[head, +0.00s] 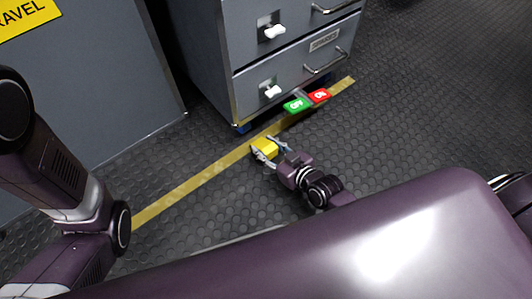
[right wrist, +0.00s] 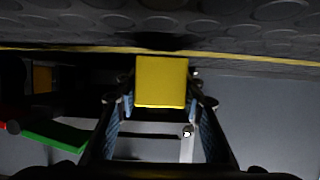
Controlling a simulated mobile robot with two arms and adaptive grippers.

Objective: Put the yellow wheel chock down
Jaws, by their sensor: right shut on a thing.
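The yellow wheel chock (head: 264,150) is in my right gripper (head: 272,151), close to the floor by the yellow floor line and in front of the drawer cabinet. In the right wrist view the chock (right wrist: 161,82) is a plain yellow block between the two fingers of the gripper (right wrist: 160,105), which is shut on it. A dark shadow lies on the floor close beside it. I cannot tell whether the chock touches the floor. Part of my left arm shows at the left of the head view, but its gripper is not visible.
A grey drawer cabinet (head: 287,66) stands just beyond the yellow line (head: 190,186). A green sign (head: 297,105) and a red sign (head: 320,95) are at its foot. A grey cabinet (head: 85,95) stands at the left. The dark studded floor (head: 420,110) is clear at the right.

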